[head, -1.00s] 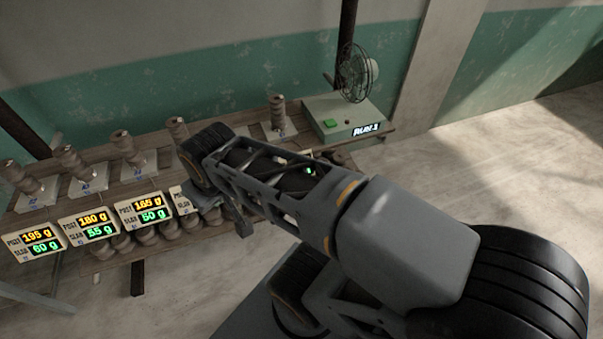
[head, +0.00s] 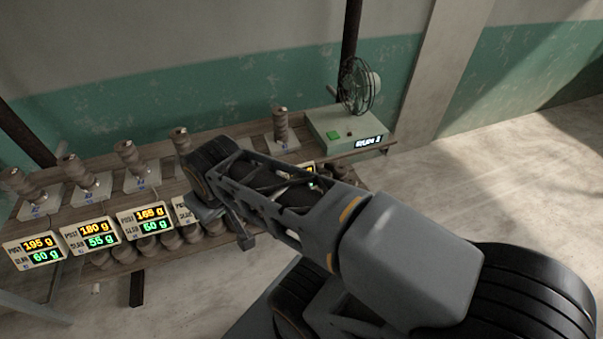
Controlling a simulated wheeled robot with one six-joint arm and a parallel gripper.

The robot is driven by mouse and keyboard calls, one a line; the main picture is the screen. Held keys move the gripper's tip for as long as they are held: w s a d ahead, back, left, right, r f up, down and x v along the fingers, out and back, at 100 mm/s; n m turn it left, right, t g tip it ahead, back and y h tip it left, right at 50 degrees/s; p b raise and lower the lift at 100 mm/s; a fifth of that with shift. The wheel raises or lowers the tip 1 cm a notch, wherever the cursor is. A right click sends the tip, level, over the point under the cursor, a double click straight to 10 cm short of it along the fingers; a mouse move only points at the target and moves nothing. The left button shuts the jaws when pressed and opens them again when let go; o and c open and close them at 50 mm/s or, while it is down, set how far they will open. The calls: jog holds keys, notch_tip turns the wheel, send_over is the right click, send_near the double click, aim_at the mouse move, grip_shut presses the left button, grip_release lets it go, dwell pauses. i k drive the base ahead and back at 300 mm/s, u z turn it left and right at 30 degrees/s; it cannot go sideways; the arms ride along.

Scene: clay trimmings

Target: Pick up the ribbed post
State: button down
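Several grey-brown ribbed posts stand upright on pale slabs along a wooden bench. They include one at the far left (head: 24,188), one beside it (head: 79,173), one further right (head: 132,156), one near my arm (head: 181,141), and one at the back (head: 281,125). More ribbed pieces (head: 147,243) sit lower, under the bench's front edge. I cannot tell which post is meant. My gripper (head: 226,224) is over the bench's front, mostly hidden by my arm. I cannot make out its fingers or anything between them.
Sign boards along the front edge read post 195 g, slab 60 g (head: 36,250); 180 g, 55 g (head: 91,235); and 165 g, 50 g (head: 146,219). A pale green box (head: 335,143) with a fan (head: 357,86) stands at the bench's right end. Floor on the right is clear.

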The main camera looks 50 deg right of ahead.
aim_at(180, 137)
jog(key=z, duration=1.45)
jog(key=i, duration=0.9)
jog(key=u, duration=3.45)
